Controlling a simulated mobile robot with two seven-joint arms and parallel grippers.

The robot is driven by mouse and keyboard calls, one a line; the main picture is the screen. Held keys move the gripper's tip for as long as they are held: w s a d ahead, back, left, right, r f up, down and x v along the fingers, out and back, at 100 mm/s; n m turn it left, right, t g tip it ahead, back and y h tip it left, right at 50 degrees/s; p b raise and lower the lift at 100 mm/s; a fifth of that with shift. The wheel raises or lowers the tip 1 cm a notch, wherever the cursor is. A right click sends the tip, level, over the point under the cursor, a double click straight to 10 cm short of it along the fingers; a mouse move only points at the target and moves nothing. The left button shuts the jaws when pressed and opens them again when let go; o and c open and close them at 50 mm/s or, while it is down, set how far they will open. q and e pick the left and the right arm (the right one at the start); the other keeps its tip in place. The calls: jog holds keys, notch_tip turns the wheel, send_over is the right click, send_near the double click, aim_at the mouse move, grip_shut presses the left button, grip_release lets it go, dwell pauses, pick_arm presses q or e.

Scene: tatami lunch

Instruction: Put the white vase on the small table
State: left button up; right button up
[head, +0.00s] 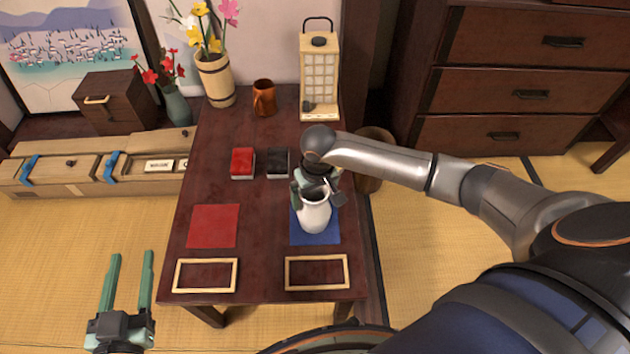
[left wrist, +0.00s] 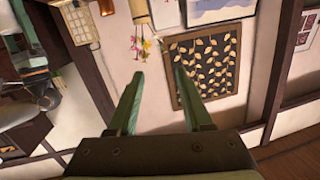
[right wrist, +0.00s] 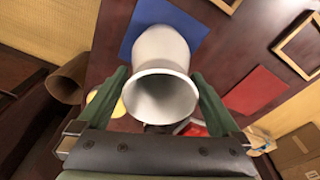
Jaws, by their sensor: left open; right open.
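The white vase (head: 314,215) stands upright on a blue square mat (head: 331,236) on the dark red-brown wooden table (head: 264,222). My right gripper (head: 315,190) is at the vase's upper part, with its fingers apart on either side. In the right wrist view, the vase (right wrist: 161,92) shows its open mouth between the open fingers of my right gripper (right wrist: 160,75). I cannot tell whether the fingers touch it. My left gripper (head: 129,256) is open and empty, left of the table over the tatami. It also shows open in the left wrist view (left wrist: 160,75).
On the table are a red mat (head: 213,226), two wooden frames (head: 176,276) (head: 316,287), a red box (head: 242,163), a black box (head: 278,163), an orange mug (head: 264,98), a lantern (head: 319,75) and a flower-filled wooden vase (head: 215,80). A basket (head: 372,180) stands right of the table.

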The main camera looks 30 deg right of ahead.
pick_arm(q)
jog(key=s+f+n+g+p, duration=0.1)
jog(key=s+f+g+p, duration=0.1)
jog(key=f, duration=0.5)
jog(key=s+f+g+y+p, duration=0.1)
jog(key=s+f+g, duration=0.4)
jog(key=f, duration=0.2)
jog(key=shift+s+d+n+p, duration=0.25)
jog(key=shift+s+n+p, duration=0.15)
pick_arm(e)
notch_tip(320, 180, up, 12)
jog(key=s, duration=0.1)
jog(key=shift+s+f, duration=0.2)
jog(key=shift+f, duration=0.05)
